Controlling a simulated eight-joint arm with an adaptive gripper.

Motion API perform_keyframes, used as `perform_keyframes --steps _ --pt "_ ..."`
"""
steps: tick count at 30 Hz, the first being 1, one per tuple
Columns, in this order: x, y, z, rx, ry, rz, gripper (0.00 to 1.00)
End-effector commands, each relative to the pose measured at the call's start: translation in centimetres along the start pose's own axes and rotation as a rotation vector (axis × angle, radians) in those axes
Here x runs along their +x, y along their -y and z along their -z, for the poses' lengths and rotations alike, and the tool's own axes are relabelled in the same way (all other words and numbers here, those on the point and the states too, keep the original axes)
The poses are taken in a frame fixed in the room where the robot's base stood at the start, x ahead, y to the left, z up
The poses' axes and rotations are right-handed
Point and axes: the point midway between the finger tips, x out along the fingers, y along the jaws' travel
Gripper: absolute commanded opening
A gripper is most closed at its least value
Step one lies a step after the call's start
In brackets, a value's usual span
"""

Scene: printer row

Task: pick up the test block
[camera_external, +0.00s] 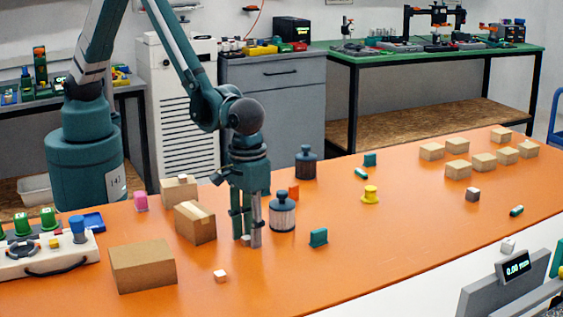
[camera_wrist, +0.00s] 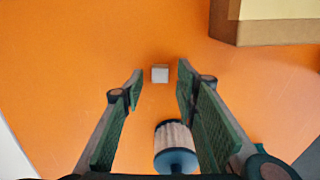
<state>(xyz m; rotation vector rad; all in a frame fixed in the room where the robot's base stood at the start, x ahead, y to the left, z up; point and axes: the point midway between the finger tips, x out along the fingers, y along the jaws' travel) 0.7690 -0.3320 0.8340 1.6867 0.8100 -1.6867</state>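A small light-grey cube (camera_wrist: 160,73), which looks like the test block, sits on the orange table in the wrist view. It appears between and just beyond the fingertips, with orange surface showing on both sides, so the fingers are not touching it. My gripper (camera_wrist: 159,80) is open, fingers spread apart. In the external view my gripper (camera_external: 248,240) points straight down, fingertips low over the table; the fingers largely hide whatever is between them. Another small pale cube (camera_external: 220,276) lies nearer the camera, and a grey-brown cube (camera_external: 473,194) lies far right.
A ribbed canister (camera_external: 282,214) stands close right of my gripper; it also shows in the wrist view (camera_wrist: 174,140). A cardboard box (camera_external: 195,224) is close left. A larger box (camera_external: 142,267) and a green part (camera_external: 318,238) are nearby. The right-hand front table is mostly clear.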

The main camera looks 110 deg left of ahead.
Motion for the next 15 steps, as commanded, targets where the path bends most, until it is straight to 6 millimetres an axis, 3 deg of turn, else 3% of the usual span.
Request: perform_keyframes --steps 3,9,15 --pt "0.0 0.0 0.0 0.0 0.0 0.0 0.29" --pt "-0.01 0.0 0.0 0.0 0.0 0.0 0.05" --pt "-0.01 0.0 0.0 0.0 0.0 0.0 0.05"
